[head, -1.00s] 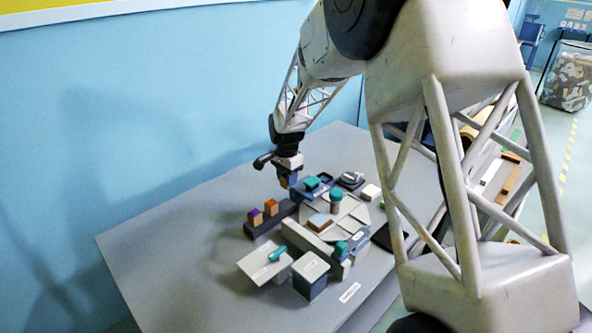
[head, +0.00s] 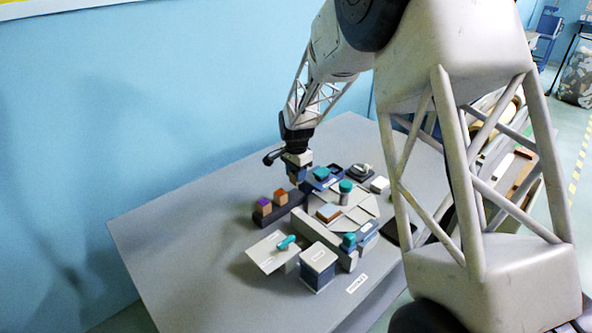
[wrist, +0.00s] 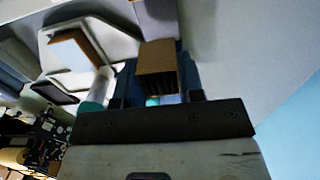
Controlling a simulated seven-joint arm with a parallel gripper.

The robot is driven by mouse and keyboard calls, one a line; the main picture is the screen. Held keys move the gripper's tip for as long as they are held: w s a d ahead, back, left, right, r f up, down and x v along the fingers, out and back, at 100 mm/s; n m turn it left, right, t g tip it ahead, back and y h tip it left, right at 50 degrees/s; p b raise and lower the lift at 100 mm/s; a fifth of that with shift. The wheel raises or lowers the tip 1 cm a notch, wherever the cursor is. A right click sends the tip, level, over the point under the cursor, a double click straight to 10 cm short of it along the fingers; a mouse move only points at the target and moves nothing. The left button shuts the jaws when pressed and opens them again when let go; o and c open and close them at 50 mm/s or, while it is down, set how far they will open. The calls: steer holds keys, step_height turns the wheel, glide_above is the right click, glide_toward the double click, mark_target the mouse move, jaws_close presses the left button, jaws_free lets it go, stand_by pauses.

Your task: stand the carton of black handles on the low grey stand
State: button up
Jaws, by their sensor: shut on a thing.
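My gripper (head: 296,176) is shut on a small brown carton, held at the far left side of the grouped pieces on the table. In the wrist view the carton (wrist: 157,70) sits between the fingers, with dark upright shapes at its near edge. In the head view the carton is small and partly hidden by the fingers, so its contents and any gap beneath it are unclear. Several grey pieces stand near, including a long grey block (head: 315,238) and a light slab (head: 266,256); I cannot tell which is the low grey stand.
A dark rack (head: 272,217) carries a purple-topped carton (head: 263,206) and an orange-topped carton (head: 281,196). A white-topped blue box (head: 318,262) stands at the front. A teal-topped cylinder (head: 346,190) is right of my gripper. The table's left part (head: 170,215) is clear.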

mark_target(296, 193)
steer(key=shift+f, duration=1.65)
steer(key=shift+f, duration=0.8)
stand_by(1.7)
steer(key=o, duration=1.1)
steer(key=shift+c, duration=0.2)
steer(key=shift+r, duration=0.1)
steer(key=shift+r, duration=3.8)
